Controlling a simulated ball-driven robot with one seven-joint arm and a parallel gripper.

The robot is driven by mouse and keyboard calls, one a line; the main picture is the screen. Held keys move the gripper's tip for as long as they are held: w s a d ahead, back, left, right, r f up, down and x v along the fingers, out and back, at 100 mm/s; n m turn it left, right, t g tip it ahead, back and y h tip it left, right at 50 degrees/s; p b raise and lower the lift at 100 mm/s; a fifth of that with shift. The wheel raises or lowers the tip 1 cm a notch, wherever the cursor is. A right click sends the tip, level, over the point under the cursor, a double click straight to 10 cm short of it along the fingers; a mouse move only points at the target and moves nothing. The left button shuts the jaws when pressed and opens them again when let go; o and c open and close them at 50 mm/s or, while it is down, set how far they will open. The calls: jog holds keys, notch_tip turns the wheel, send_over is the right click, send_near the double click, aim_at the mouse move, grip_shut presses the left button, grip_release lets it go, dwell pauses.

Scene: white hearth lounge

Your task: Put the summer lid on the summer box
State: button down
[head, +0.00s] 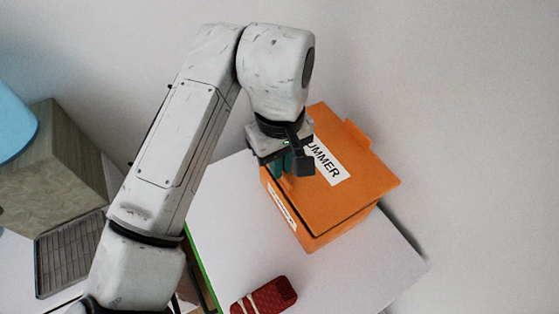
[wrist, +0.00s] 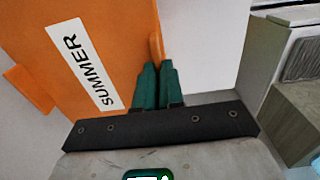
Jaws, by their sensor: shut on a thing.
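The orange summer lid (head: 362,178), with a white SUMMER label, lies over the top of the orange summer box (head: 318,236). A dark line runs between the lid's left edge and the box wall, which has its own white label. I cannot tell whether the lid is fully seated. My gripper (head: 283,165) is at the lid's left edge and hides part of the label. In the wrist view the green fingers of my gripper (wrist: 157,68) are shut on a tab of the lid (wrist: 100,45). The lid's opposite tab shows at its far edge.
The box stands on a white tabletop (head: 225,215) near a plain wall. A red item with pale stripes (head: 268,298) lies at the table's front. At the left are a grey-brown block (head: 55,165), a dark slatted tray (head: 70,255) and a blue rounded object (head: 12,120).

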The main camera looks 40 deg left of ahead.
aim_at(280, 182)
jog(key=shift+f+b, duration=2.3)
jog(key=shift+f, duration=0.85)
jog(key=c, duration=1.2)
grip_release()
jog(key=shift+o, duration=0.2)
notch_tip(280, 182, up, 11)
jog(key=shift+f, duration=0.15)
